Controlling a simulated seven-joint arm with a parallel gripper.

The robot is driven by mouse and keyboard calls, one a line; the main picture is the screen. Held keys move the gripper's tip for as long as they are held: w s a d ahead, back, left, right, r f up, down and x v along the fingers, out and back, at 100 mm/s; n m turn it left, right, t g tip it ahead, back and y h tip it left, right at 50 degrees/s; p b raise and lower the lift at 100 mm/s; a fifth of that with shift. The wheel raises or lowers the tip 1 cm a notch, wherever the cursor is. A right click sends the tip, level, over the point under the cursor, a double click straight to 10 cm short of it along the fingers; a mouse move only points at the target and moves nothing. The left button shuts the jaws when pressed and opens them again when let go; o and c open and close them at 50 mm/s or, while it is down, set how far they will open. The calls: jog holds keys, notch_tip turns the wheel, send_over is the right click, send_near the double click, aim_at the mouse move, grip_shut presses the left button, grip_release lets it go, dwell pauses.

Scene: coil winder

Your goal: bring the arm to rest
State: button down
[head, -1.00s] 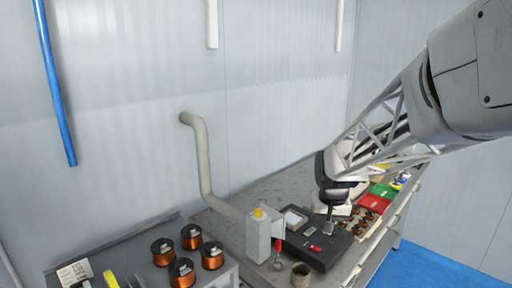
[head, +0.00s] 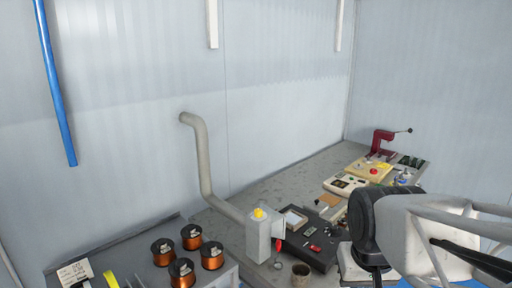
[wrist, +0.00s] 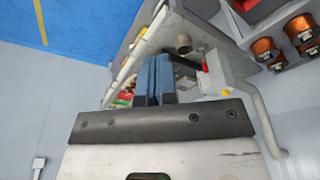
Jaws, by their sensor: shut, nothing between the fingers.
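My arm reaches in from the right edge of the head view, and the dark wrist end of my gripper (head: 372,262) is low in the picture, in front of the workbench (head: 265,190). Its fingertips are hidden or cut off there. In the wrist view my gripper (wrist: 153,62) shows two blue-grey fingers side by side, shut, with nothing between them. The bench lies beyond the fingers, and they appear clear of everything on it.
A black tray (head: 322,262) with small parts lies on the bench beside a grey box with a yellow knob (head: 258,213) and a pipe (head: 203,160). Several copper spools (head: 181,271) stand at the lower left. A red press (head: 381,140) stands at the far end.

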jog(key=s, duration=0.3)
jog(key=shift+s+f, duration=0.25)
dwell(1.9)
